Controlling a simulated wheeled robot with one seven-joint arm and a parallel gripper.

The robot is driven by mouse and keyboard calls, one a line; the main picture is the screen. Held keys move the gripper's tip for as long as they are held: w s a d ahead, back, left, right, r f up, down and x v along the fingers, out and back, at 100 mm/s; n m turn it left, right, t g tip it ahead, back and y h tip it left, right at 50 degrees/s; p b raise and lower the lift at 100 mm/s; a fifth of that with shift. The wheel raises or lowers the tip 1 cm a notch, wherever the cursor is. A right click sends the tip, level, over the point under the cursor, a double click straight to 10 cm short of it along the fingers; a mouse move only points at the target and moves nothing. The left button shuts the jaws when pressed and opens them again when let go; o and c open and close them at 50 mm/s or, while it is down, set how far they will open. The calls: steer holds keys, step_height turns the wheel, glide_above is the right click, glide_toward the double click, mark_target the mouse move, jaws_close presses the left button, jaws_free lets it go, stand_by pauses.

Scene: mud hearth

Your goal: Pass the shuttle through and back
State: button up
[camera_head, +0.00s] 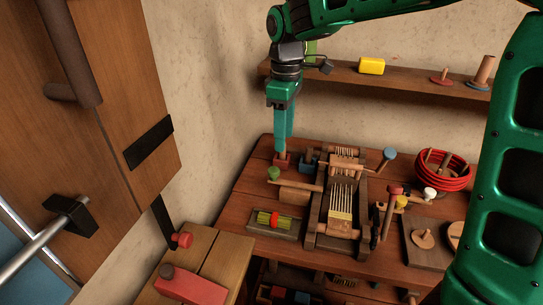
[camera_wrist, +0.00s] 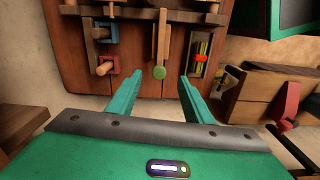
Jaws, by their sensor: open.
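The small loom (camera_head: 340,205) stands on the wooden table, with pale warp threads stretched along its frame. A wooden stick (camera_head: 300,186) lies at its left side, and a round green knob (camera_head: 273,172) is at the stick's outer end. The knob also shows in the wrist view (camera_wrist: 159,72), just beyond the fingertips. I cannot tell for certain whether this stick is the shuttle. My gripper (camera_head: 283,135) is open and points down over the table's back left; its spread fingers also show in the wrist view (camera_wrist: 158,90), with nothing between them.
A red block (camera_head: 282,161) and a blue block (camera_head: 307,163) with pegs stand behind the stick. A tray (camera_head: 257,227) with green-yellow strips and a red ball lies at front left. A red coiled basket (camera_head: 444,180) stands at right. A shelf (camera_head: 410,78) runs along the wall.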

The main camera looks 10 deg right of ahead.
mark_target(274, 170)
steer(key=shift+n, duration=0.5)
steer(key=f, duration=0.3)
steer(key=a+f, duration=0.1)
steer(key=f, duration=0.3)
steer(key=w+a+f, duration=0.1)
steer(key=f, duration=0.3)
steer(key=shift+w+a, duration=0.1)
steer(key=shift+a, duration=0.05)
jaws_close()
